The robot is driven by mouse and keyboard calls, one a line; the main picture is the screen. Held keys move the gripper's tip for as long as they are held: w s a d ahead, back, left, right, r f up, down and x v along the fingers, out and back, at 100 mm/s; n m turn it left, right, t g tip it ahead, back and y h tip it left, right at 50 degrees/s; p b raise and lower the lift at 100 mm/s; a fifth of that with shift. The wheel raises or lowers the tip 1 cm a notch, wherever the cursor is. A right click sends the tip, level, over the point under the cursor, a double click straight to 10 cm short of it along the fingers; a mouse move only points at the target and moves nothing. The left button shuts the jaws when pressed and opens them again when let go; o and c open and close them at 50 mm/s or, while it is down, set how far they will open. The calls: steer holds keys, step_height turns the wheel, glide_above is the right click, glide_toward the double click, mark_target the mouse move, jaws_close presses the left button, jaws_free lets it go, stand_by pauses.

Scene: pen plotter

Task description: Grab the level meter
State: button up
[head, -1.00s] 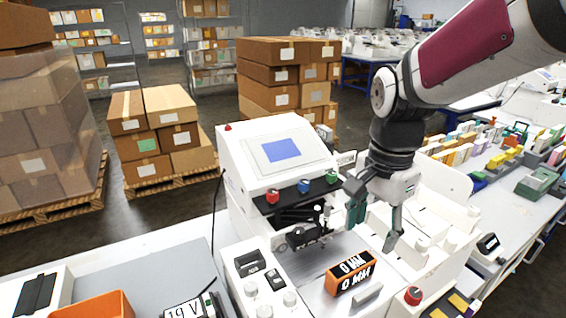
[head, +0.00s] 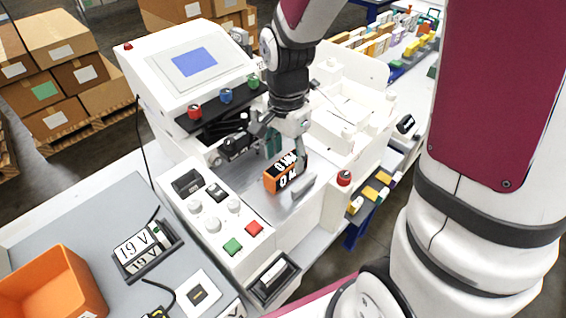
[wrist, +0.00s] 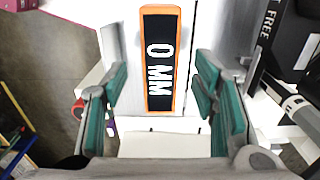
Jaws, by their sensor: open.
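The level meter appears to be the orange box with a black face reading "0 MM" (head: 283,176). It stands on the plotter's grey bed, and shows in the wrist view (wrist: 160,85) upper centre, between the lines of the two fingers. My gripper (head: 286,148) is open just above and behind the meter. In the wrist view its teal-padded fingers (wrist: 166,100) are spread on either side with a gap to the meter, and it holds nothing. Whether the fingertips reach down beside the meter I cannot tell.
The plotter's screen housing (head: 185,65) rises behind left, with a dark pen carriage (head: 235,147) close to my gripper. A button panel (head: 215,210) lies in front. A red knob (head: 344,178) is at right. An orange bin (head: 55,285) and a labelled meter in a cradle (head: 145,248) stand left.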

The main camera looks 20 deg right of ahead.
mark_target(286, 162)
steer(key=shift+f, duration=1.9)
jaws_close()
steer(key=shift+r, duration=0.1)
